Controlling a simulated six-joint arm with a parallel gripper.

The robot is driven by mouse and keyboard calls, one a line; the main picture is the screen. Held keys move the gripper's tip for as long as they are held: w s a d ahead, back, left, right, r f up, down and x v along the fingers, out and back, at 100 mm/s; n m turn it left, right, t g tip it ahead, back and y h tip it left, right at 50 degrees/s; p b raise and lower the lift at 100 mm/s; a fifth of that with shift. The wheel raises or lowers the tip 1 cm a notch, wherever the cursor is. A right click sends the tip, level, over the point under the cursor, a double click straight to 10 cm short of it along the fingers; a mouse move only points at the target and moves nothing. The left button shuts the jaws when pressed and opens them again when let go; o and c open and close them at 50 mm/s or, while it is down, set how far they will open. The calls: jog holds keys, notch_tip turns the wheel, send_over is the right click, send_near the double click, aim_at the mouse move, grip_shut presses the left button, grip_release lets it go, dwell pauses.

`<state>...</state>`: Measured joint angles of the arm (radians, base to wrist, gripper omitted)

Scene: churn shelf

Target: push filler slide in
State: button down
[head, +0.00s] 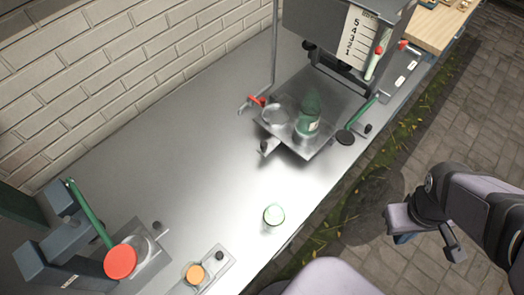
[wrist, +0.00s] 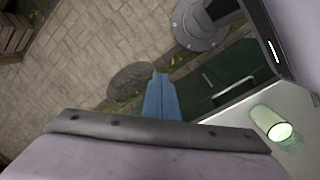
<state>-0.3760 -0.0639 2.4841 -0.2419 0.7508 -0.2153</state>
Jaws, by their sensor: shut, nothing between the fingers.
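The filler slide (head: 292,143) is a metal plate under the grey filler machine (head: 340,30), sticking out towards the front of the counter. A dark green bottle (head: 308,122) stands on it, beside a round recess or ring. My gripper (head: 403,239) is off the counter at the right, over the paving, well apart from the slide. In the wrist view its blue fingers (wrist: 160,90) are together and empty. The slide does not show in the wrist view. How far the slide can move in is hidden by the machine.
A pale green glass (head: 274,215) stands at the counter's front edge, also in the wrist view (wrist: 279,130). A capping press with a red disc (head: 120,262) and an orange button (head: 195,274) are at left. Mid-counter is clear.

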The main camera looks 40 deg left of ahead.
jog(key=a+n+t+b, duration=0.2)
jog(key=a+n+t, duration=0.3)
jog(key=a+n, duration=1.25)
jog(key=s+a+r+n+t+y+b, duration=0.25)
jog(key=s+a+n+y, duration=0.35)
jog(key=s+a+n, duration=1.05)
jog(key=m+p, duration=0.1)
jog(key=p, duration=0.2)
send_near(263, 149)
notch_tip(263, 149, down, 4)
jog(key=w, duration=0.2)
jog(key=shift+w+a+f, duration=0.15)
jog(key=shift+w+a, duration=0.5)
jog(key=shift+a, duration=0.25)
